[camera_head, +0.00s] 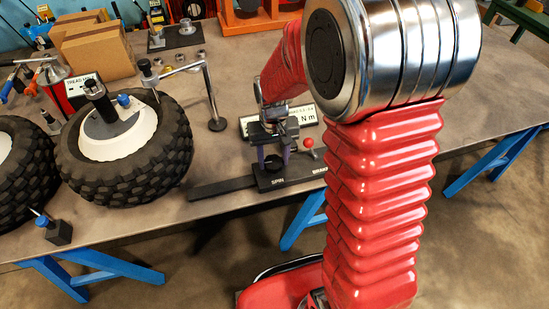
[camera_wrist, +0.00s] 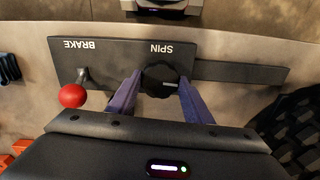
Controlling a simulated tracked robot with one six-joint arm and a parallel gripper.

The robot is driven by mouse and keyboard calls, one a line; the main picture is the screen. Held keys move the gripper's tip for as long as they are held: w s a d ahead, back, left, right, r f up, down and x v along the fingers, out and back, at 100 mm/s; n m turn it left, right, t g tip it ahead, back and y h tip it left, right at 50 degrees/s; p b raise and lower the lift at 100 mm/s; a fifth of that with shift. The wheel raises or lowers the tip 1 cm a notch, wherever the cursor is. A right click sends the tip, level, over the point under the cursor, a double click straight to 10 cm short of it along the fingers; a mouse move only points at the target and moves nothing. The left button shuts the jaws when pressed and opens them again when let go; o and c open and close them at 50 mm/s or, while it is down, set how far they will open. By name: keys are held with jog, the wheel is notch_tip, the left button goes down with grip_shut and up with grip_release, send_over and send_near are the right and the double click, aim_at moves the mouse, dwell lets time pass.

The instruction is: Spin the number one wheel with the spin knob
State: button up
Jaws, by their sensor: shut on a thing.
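The black spin knob (camera_head: 273,162) stands on a dark panel (camera_head: 300,174) at the bench's front edge, beside the word SPIN. In the wrist view the knob (camera_wrist: 160,77) sits between the two purple fingers of my gripper (camera_wrist: 160,84), which is shut on it. In the head view my gripper (camera_head: 274,150) comes down over the knob from above. A wheel (camera_head: 178,165) with a knobbly black tyre and white hub lies to the left. A second tyre (camera_head: 12,165) is cut off at the left edge. I cannot read a number on either.
A red-ball brake lever (camera_head: 308,142) stands on the same panel; it also shows in the wrist view (camera_wrist: 72,95). A metal post (camera_head: 212,95) with an arm stands between wheel and panel. Cardboard boxes (camera_head: 98,52) sit at the back left. The bench right of the panel is clear.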

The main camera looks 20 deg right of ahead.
jog(key=m, duration=0.4)
jog(key=shift+w+m, duration=0.1)
jog(key=shift+m, duration=0.2)
jog(key=m, duration=0.3)
jog(key=shift+m, duration=0.3)
jog(key=m, duration=0.4)
jog(key=shift+m, duration=0.3)
jog(key=m, duration=0.3)
jog(key=shift+m, duration=0.3)
jog(key=m, duration=1)
jog(key=shift+m, duration=2.4)
